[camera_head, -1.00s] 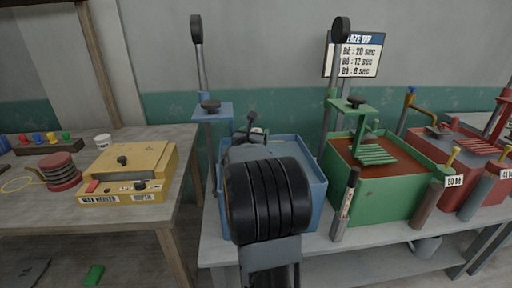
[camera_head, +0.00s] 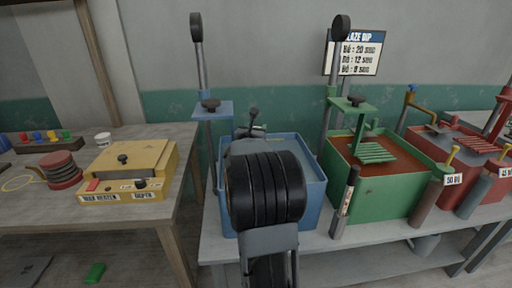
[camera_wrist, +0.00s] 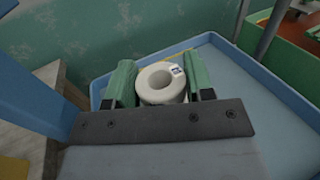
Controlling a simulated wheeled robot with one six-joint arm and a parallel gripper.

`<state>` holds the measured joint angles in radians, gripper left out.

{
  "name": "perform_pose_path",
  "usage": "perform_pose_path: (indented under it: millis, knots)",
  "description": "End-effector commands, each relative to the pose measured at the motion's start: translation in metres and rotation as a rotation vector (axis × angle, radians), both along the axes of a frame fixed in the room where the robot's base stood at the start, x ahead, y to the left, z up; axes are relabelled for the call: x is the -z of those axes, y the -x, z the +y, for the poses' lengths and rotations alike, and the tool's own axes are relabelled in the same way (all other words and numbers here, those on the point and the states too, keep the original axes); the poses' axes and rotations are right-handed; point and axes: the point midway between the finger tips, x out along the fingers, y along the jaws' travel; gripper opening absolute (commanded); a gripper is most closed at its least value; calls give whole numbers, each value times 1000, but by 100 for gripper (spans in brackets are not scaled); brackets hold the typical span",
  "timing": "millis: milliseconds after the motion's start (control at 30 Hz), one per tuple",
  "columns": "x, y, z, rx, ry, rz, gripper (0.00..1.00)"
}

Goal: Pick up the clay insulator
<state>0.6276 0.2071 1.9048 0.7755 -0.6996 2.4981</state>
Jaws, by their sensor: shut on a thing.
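The clay insulator (camera_wrist: 152,94) is a pale, thick ring with a round hole and a small dark-marked label on its rim. It sits between the two green-padded fingers of my gripper (camera_wrist: 161,84) in the wrist view. The fingers are shut on its left and right sides. Behind and below it is the blue tank (camera_wrist: 288,98). Its height over the tank cannot be told. In the head view my arm hides most of the gripper and the insulator, above the blue tank (camera_head: 312,195).
A green tank (camera_head: 385,200) with brown liquid and a red tank (camera_head: 485,185) stand to the right. A dark marker-like cylinder (camera_head: 345,205) stands at the bench front. A yellow wax heater (camera_head: 125,170) is on the left table. A wall sign (camera_head: 360,52) lists dip times.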

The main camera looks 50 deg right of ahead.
Motion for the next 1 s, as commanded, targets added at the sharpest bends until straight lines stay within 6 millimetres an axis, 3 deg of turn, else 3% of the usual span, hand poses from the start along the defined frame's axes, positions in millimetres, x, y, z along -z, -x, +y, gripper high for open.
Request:
perform_pose_path:
  millis: [300,767,1000]
  knots:
    - [0,0,0,0,0,0,0]
    - [-4,0,0,0,4,-3,0]
    - [-22,0,0,0,5,-5,0]
